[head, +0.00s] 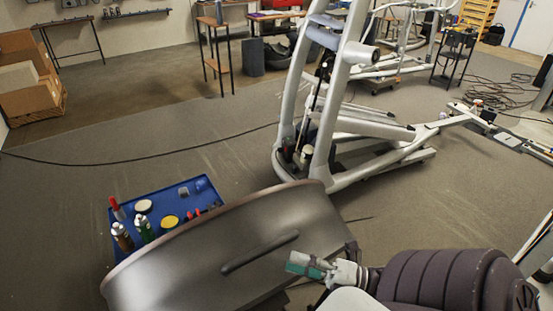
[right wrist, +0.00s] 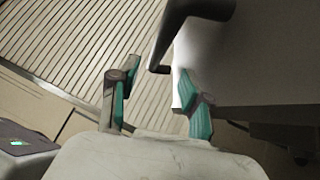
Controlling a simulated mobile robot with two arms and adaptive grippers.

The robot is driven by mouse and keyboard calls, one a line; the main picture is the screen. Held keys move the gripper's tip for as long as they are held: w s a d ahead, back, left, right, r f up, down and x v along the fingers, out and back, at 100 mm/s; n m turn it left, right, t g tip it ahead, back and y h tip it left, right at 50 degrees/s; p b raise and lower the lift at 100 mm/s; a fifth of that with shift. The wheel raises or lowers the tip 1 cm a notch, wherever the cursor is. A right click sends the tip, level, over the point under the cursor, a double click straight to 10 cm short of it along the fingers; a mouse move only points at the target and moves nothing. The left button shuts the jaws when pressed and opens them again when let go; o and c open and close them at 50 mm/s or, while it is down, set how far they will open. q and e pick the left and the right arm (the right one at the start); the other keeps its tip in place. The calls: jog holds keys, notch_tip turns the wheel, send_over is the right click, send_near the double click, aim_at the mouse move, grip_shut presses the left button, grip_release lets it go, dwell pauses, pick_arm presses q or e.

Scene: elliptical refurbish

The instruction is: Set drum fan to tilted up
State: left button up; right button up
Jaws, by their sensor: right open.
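The drum fan (head: 190,262) is a large dark grey drum lying in the lower middle of the head view, its curved side facing me. A dark bar handle (head: 260,252) runs along that side. In the right wrist view the handle (right wrist: 196,12) shows beyond my fingertips, with the drum's wall (right wrist: 265,55) on the right. My right gripper (head: 308,265) is close to the drum's right part, just right of the handle. It also shows in the right wrist view (right wrist: 157,78), open with nothing between its fingers. Contact with the drum cannot be told. My left gripper is out of view.
A blue tray (head: 170,190) with bottles and small parts stands behind the drum on the left. A white elliptical machine (head: 320,150) stands just beyond the drum. A black cable (head: 130,162) crosses the floor. The floor at left is mostly clear.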

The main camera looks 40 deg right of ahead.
jog(key=shift+v, duration=2.35)
jog(key=shift+s, duration=0.1)
